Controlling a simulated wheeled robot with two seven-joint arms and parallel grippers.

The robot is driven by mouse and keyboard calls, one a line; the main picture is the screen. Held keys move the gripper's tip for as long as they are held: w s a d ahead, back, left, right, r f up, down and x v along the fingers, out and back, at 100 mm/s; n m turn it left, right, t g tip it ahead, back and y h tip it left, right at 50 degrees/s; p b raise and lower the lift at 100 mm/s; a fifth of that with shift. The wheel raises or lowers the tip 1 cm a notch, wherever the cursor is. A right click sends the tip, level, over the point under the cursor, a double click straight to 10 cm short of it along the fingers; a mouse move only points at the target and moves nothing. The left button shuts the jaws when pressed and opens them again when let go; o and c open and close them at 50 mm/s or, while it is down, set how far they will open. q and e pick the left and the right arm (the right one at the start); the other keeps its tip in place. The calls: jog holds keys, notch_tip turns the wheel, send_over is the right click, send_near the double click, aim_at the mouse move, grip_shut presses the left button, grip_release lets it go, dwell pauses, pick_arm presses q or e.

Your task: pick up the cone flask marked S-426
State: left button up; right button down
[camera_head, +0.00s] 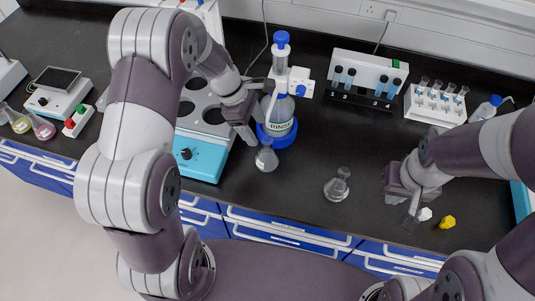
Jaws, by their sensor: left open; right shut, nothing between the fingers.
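A small clear cone flask (266,158) stands on the dark bench beside the blue heating unit. A second clear cone flask (338,187) stands alone on the bench to its right. No marking is readable on either, so I cannot tell which is S-426. My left gripper (259,122) is open, above and slightly left of the first flask, close to the wash bottle, and it holds nothing. My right gripper (413,212) is shut and empty, low over the bench at the right.
A blue-capped rinse bottle (280,115) stands just behind the first flask. The multi-hole heating unit (204,154) is left of it. A tube rack (437,104), a white rack (352,62) and a yellow stopper (447,222) are to the right. Coloured flasks (42,128) stand far left.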

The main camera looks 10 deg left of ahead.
aim_at(263, 148)
pick_arm(q)
jog(key=shift+w+d+f, duration=0.15)
jog(key=shift+d+f, duration=0.35)
jog(key=shift+f, duration=0.05)
jog(key=shift+w+d+f, duration=0.15)
jog(key=shift+d+f, duration=0.3)
jog(key=shift+f, duration=0.05)
jog(key=f, duration=0.1)
jog(key=f+p, duration=0.1)
jog(key=s+f, duration=0.1)
jog(key=f, duration=0.1)
jog(key=shift+d, duration=0.35)
jog(key=shift+d+f, duration=0.1)
jog(key=shift+f, duration=0.2)
jog(key=shift+w+d+f, duration=0.1)
jog(key=shift+w+d, duration=0.05)
grip_shut()
